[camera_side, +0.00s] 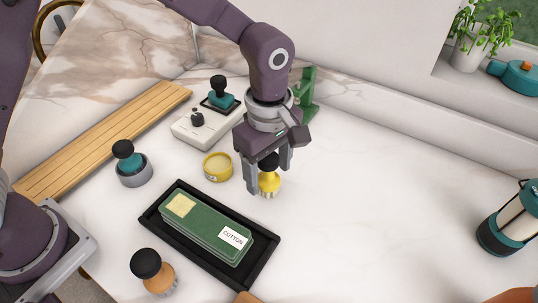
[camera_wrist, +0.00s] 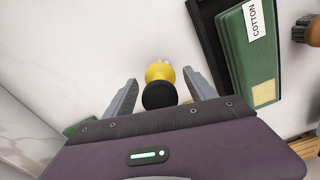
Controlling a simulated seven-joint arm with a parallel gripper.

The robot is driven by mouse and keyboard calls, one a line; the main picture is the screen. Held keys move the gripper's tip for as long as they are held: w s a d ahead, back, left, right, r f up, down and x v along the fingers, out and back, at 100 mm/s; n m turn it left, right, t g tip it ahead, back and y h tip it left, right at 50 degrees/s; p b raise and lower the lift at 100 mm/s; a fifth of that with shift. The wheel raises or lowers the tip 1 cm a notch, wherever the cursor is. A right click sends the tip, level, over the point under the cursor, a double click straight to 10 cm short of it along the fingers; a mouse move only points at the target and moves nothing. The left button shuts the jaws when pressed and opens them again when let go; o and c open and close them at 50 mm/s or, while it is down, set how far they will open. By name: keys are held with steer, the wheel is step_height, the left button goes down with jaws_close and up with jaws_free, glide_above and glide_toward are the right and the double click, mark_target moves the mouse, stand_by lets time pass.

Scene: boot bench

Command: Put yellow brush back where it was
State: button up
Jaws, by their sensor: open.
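The yellow brush (camera_side: 269,183) has a black round knob and stands upright on the white counter, right of a round yellow tin (camera_side: 217,166). My gripper (camera_side: 269,186) is over it from above, fingers open on either side of the brush. In the wrist view the yellow brush (camera_wrist: 160,73) shows between my two open fingers (camera_wrist: 161,78), its black knob nearest the camera. I cannot tell whether either finger touches it.
A black tray (camera_side: 262,275) with green cotton cloths lies in front.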

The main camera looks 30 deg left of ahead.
step_height(320, 180, up, 11)
steer(key=shift+f, duration=0.1)
steer(key=s+a+r+m+t+h, duration=0.1)
steer(key=s+a+r+m+t, duration=0.1)
steer(key=s+a+r+m, duration=0.4)
steer(key=s+a+r+m+t, duration=0.1)
steer(key=s+a+r+m, duration=0.15)
steer(key=a, duration=0.55)
steer(key=s+a+f+m+t, duration=0.1)
steer(key=s+a+m, duration=0.2)
steer(key=s, duration=0.2)
steer(key=s+a+f+m+t+y, duration=0.1)
steer(key=s+a+m, duration=0.2)
steer(key=s, duration=0.3)
steer(key=shift+s+t, duration=0.15)
steer(key=shift+t, duration=0.15)
